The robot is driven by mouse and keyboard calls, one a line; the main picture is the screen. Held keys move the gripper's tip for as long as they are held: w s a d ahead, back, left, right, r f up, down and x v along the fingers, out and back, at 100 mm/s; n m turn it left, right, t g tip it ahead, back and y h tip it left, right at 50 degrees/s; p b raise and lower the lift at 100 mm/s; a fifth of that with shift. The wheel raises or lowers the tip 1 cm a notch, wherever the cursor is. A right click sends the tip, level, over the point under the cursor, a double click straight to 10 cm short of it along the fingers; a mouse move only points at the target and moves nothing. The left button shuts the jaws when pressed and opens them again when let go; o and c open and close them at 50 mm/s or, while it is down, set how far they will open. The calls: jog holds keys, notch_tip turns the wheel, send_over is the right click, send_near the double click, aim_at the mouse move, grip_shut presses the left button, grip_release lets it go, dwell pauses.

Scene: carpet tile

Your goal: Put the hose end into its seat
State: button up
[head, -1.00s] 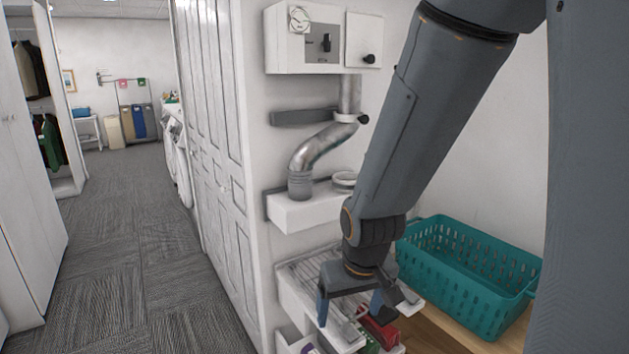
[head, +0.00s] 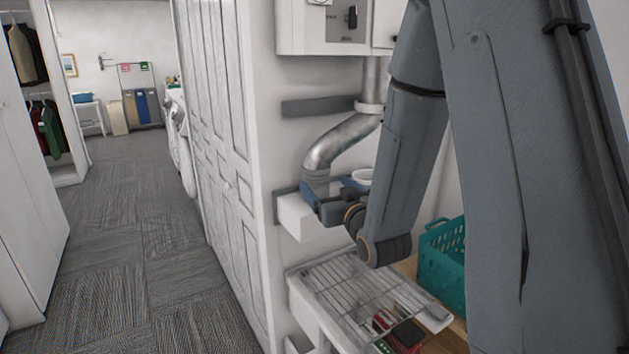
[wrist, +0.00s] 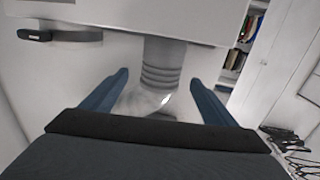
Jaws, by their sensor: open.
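The hose (head: 338,143) is a silver flexible duct that bends down from a vertical pipe. Its grey ribbed hose end (head: 315,178) stands at the left part of a white ledge box (head: 303,220) on the wall. A round white ring (head: 362,175) lies on the ledge to the right of it; I cannot tell whether this is the seat. My gripper (head: 326,187) is at the hose end, with its blue fingers apart. In the wrist view, the ribbed hose end (wrist: 162,66) shows between the open fingers (wrist: 159,77), with gaps on both sides. My arm hides part of the ledge.
A white control box (head: 345,28) hangs above, and a grey wall bar (head: 318,105) is beside the pipe. Below are a wire-topped rack (head: 350,290) and red items (head: 383,321). A teal basket (head: 443,265) stands to the right. The carpeted aisle at left is clear.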

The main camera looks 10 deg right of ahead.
aim_at(321, 179)
jog(key=w, duration=0.2)
jog(key=w+p, duration=0.1)
jog(key=w, duration=0.1)
jog(key=w+a+p, duration=0.1)
jog(key=w, duration=0.1)
jog(key=shift+r, duration=0.25)
jog(key=shift+w+a, duration=0.1)
jog(key=shift+w, duration=0.45)
jog(key=c, duration=1.2)
